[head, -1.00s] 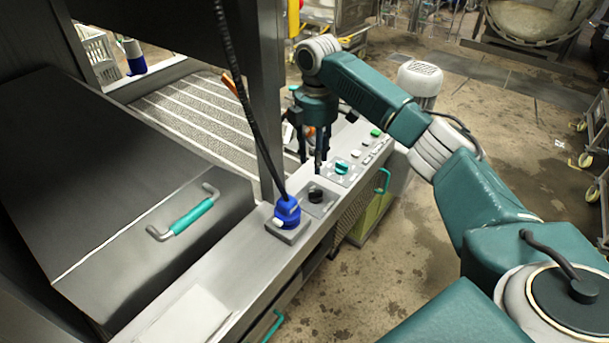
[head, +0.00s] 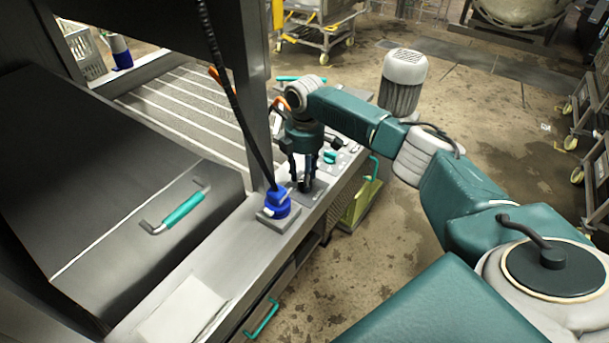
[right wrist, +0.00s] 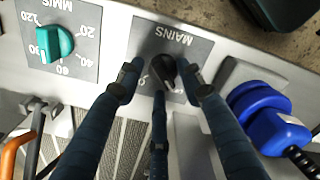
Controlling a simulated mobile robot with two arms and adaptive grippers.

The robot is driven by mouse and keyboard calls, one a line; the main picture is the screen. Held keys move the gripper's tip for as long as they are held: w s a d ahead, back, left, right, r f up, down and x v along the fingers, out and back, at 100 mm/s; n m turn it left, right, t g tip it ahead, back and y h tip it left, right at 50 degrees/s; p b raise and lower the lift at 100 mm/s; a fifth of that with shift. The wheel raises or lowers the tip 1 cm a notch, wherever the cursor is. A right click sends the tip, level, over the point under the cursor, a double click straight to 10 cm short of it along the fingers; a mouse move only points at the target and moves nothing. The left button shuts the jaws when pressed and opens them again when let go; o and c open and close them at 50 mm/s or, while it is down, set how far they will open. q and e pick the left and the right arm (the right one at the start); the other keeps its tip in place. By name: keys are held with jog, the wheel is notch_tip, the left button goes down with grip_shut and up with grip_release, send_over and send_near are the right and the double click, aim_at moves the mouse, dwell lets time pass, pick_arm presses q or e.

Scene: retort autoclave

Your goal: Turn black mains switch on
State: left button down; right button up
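The black mains switch (right wrist: 163,70) is a round knob on a grey plate (right wrist: 146,45) marked MAINS, upside down in the right wrist view. In the head view its plate (head: 316,193) lies on the panel beside the blue plug, and the knob is mostly hidden by my fingers. My right gripper (head: 305,182) points down over the switch. Its fingers are spread around the knob in the right wrist view (right wrist: 160,82), with a gap on the left. I cannot tell whether the right finger touches it. The knob's exact pointer direction is unclear. My left gripper is out of view.
A blue plug (head: 277,203) with a black cable stands close beside the switch. A teal dial (right wrist: 55,43) sits on the other side. A steel post (head: 257,110) rises behind the panel. A lid with a teal handle (head: 183,208) is at left.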

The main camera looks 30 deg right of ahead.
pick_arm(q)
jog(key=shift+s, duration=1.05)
pick_arm(e)
grip_shut()
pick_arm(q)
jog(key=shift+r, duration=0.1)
pick_arm(e)
jog(key=shift+r+m+p, duration=0.2)
jog(key=shift+m+p, duration=0.6)
jog(key=shift+p, duration=0.3)
jog(key=m+p, duration=0.4)
jog(key=shift+s, duration=0.1)
jog(key=shift+m+p, duration=0.95)
jog(key=shift+m, duration=0.05)
jog(key=m+p, duration=0.3)
jog(key=m, duration=0.2)
jog(key=shift+s+p, duration=0.1)
jog(key=shift+p, duration=0.2)
pick_arm(q)
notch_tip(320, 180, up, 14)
jog(key=p, duration=0.2)
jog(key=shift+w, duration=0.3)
pick_arm(e)
jog(key=shift+d+f+m, duration=0.1)
jog(key=shift+m, duration=2.6)
